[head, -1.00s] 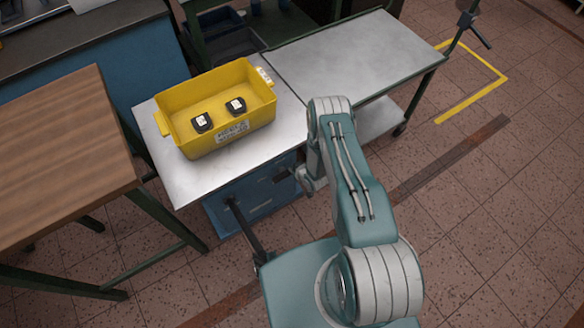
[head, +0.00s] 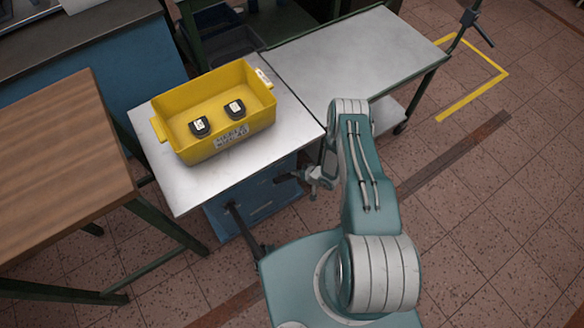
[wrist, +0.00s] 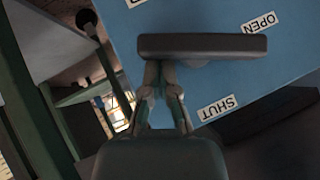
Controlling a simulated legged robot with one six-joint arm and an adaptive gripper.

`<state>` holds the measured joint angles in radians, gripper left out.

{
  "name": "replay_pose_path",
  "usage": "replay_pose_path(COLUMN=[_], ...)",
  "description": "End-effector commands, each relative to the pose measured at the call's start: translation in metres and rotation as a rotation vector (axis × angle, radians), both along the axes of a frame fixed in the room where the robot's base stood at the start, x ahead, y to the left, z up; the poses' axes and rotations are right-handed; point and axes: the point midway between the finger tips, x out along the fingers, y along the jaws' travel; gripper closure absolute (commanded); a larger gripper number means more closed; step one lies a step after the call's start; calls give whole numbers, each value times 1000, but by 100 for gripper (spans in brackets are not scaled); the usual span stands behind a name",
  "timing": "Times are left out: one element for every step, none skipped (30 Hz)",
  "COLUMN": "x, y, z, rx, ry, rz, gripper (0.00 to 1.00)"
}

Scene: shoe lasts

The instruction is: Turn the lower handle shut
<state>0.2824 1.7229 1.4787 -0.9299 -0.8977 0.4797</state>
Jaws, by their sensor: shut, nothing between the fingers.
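The dark handle (wrist: 203,46) lies across the wrist view in front of a blue panel (wrist: 190,18). Its free right end is nearer the OPEN label (wrist: 259,22) than the SHUT label (wrist: 217,107). My gripper (wrist: 163,72) is shut and empty, with its fingertips at the lower edge of the handle's left part. The tips are partly hidden, and I cannot tell if they touch it. In the head view my gripper (head: 312,178) is low beside the front of the blue cabinet (head: 262,197), under the metal top. Handle detail there is too small to read.
A yellow bin (head: 215,143) with two dark items stands on the metal top (head: 180,182) above the cabinet. A wooden table (head: 60,150) is on the left, a metal cart (head: 350,60) behind on the right. Tiled floor (head: 490,200) is clear at right.

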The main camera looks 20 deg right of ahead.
Motion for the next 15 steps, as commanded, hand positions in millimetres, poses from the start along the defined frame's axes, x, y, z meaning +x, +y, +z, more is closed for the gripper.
replay_pose_path(x=[-1,-2,-2,-1,-1,-1,-1,-1,-1,-1,-1,-1,-1,-1,-2], y=[-1,-1,-1,-2,-2,-2,-2,-2,-2,-2,-2,-2,-1,-1,-1], z=[-3,-4,-6,-7,-8,-10,-12,-13,-15,-16,-17,-19,-20,-22,-23], rx=[0,0,-1,-2,-1,-2,-2,-2,-2,-2,-3,-3,-3,-3,-2], ry=[1,1,1,0,0,-1,0,0,0,0,-1,-1,-1,-1,0], rz=[-1,-1,0,0,0,1,1,1,1,1,1,1,2,2,1], gripper=[100,100,100,100,100,100,100,100,100,100,100,100,100,100,100])
